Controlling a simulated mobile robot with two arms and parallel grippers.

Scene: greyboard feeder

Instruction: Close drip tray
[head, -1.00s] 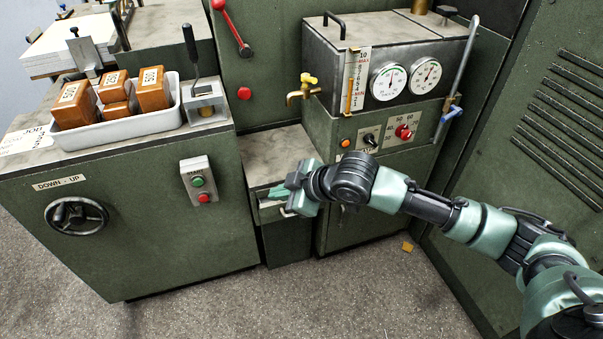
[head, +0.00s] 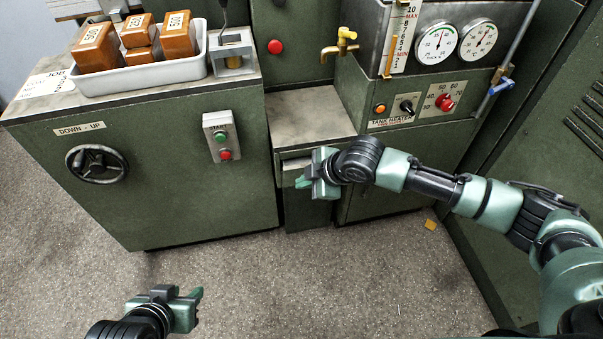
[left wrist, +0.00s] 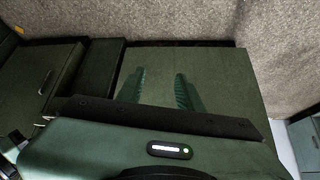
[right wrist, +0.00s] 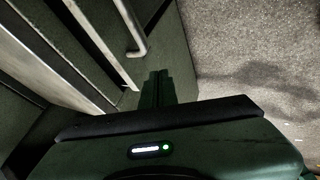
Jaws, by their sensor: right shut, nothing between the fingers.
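The drip tray (head: 293,164) is the drawer-like unit with a pale front, low between the two green cabinets and under the brass tap. How far it stands out is hard to tell. My right gripper (head: 303,182) is at its front, shut and empty, and partly hides it. In the right wrist view its closed fingers (right wrist: 155,88) point along the tray's side, just below a bent metal handle (right wrist: 138,48); contact is unclear. My left gripper (head: 198,296) is low at the front left, away from the tray. Its fingers (left wrist: 160,90) are apart and empty in the left wrist view.
The left cabinet (head: 190,185) carries a handwheel (head: 96,164), a start box (head: 221,137) and a white bin (head: 140,78) of brown blocks. The tank heater panel (head: 415,103) is above right. The floor (head: 300,275) in front is clear, except for a small yellow scrap (head: 431,224).

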